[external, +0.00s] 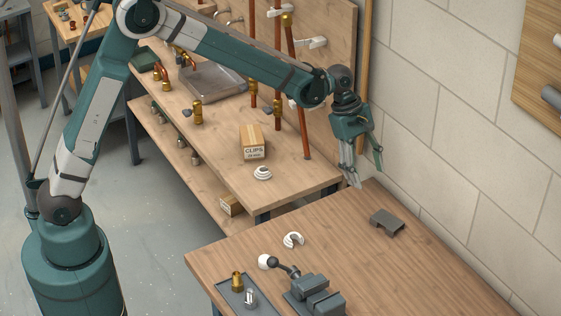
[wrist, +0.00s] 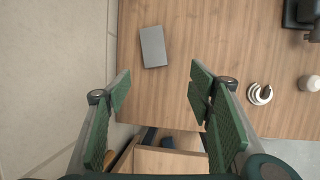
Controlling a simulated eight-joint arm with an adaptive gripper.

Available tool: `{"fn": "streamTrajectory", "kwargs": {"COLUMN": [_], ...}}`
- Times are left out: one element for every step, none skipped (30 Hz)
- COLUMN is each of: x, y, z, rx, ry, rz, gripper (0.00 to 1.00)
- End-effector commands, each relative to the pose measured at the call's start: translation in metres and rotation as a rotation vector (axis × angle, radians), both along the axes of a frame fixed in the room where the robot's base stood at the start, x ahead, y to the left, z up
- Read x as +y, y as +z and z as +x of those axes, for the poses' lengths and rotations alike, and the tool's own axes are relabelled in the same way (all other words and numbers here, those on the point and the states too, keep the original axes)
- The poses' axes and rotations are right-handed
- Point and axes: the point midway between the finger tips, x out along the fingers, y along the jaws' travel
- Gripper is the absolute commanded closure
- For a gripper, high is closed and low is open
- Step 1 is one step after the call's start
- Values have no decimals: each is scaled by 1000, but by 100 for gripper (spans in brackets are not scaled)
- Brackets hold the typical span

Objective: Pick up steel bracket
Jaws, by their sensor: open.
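The steel bracket (external: 387,222) is a dark grey channel-shaped piece lying on the near wooden table, close to the wall. In the wrist view the bracket (wrist: 154,46) shows as a grey rectangle, ahead of the fingers and a little left of centre. My gripper (external: 362,176) hangs above the far edge of that table, pointing down, above and to the left of the bracket in the external view. Its green-padded fingers (wrist: 160,82) are spread wide with nothing between them. The gripper is apart from the bracket.
A grey vise (external: 314,296), a white ring-shaped piece (external: 293,240) and a tray (external: 236,297) with small fittings are on the same table (external: 440,270). The wall (external: 430,130) runs along its right side. A workbench with a CLIPS box (external: 252,142) and upright copper pipes stands behind.

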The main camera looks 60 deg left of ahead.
Motion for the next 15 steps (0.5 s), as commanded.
{"fn": "streamTrajectory", "kwargs": {"x": [-6,-8,-13,-16,-19,-22,-25,-27,-30,-32,-34,-36,-37,-38,-39], "y": [-10,-15,-22,-27,-32,-39,-43,-48,-53,-57,-60,-64,-66,-68,-70], "z": [7,10,14,17,20,23,25,28,30,31,33,35,35,36,37], "rx": [16,25,39,49,59,72,81,89,98,105,111,118,123,127,131], "ry": [19,31,47,60,72,88,97,108,120,129,136,144,150,155,159], "rz": [-7,-12,-18,-23,-27,-33,-36,-39,-43,-46,-48,-51,-52,-54,-54], "gripper": [48,48,48,48,48,48,48,48,48,48,48,48,48,48,48]}}
